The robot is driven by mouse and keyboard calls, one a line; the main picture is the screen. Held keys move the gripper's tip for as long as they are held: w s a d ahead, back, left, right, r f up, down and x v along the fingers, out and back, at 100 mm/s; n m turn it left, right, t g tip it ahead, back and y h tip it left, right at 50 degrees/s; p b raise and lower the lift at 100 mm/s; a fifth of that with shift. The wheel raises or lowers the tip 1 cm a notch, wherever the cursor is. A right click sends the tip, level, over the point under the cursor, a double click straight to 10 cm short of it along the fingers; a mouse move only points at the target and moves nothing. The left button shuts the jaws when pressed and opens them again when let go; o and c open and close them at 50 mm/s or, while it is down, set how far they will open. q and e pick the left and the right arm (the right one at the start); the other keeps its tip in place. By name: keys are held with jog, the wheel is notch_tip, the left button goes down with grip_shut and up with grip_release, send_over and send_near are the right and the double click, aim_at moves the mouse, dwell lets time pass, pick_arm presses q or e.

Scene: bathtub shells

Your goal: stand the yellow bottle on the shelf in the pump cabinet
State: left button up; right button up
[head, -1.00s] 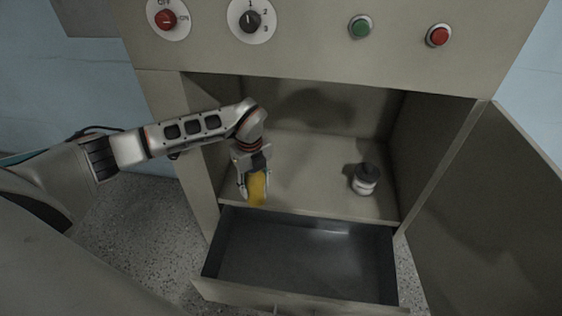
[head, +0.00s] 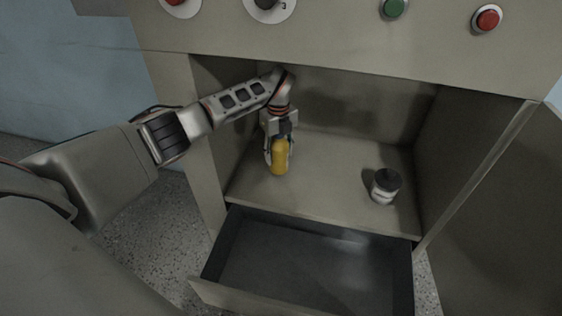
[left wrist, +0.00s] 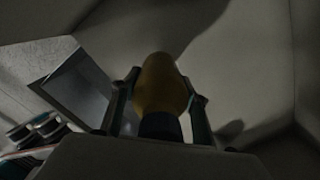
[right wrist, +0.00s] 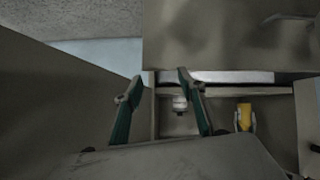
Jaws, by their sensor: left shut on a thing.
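The yellow bottle (head: 280,158) is inside the pump cabinet, over the left part of the shelf (head: 330,178). My left gripper (head: 279,150) is shut on it from above, and the bottle looks close to upright. I cannot tell whether its bottom touches the shelf. In the left wrist view the bottle (left wrist: 160,88) sits between the two fingers, its dark top toward the palm. My right gripper (right wrist: 158,92) is open and empty in the right wrist view, outside the cabinet; the bottle (right wrist: 244,115) shows beyond it on the right.
An open, empty drawer (head: 310,262) juts out below the shelf. The cabinet door (head: 500,210) stands open at the right. The shelf between bottle and jar is clear.

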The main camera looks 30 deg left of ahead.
aim_at(279, 161)
pick_arm(q)
jog(key=shift+w+f, duration=0.1)
jog(key=shift+f, duration=0.2)
notch_tip(279, 161, down, 4)
jog(key=shift+d+r+b, duration=0.1)
jog(key=shift+r+b, duration=0.05)
jog(key=shift+b, duration=0.55)
jog(key=shift+w, duration=0.15)
jog(key=shift+r, duration=0.2)
jog(key=shift+f, duration=0.2)
jog(key=o, duration=1.4)
pick_arm(e)
jog(key=shift+w+a+r, duration=0.1)
jog(key=shift+w+a, duration=0.25)
jog(key=shift+d, duration=0.1)
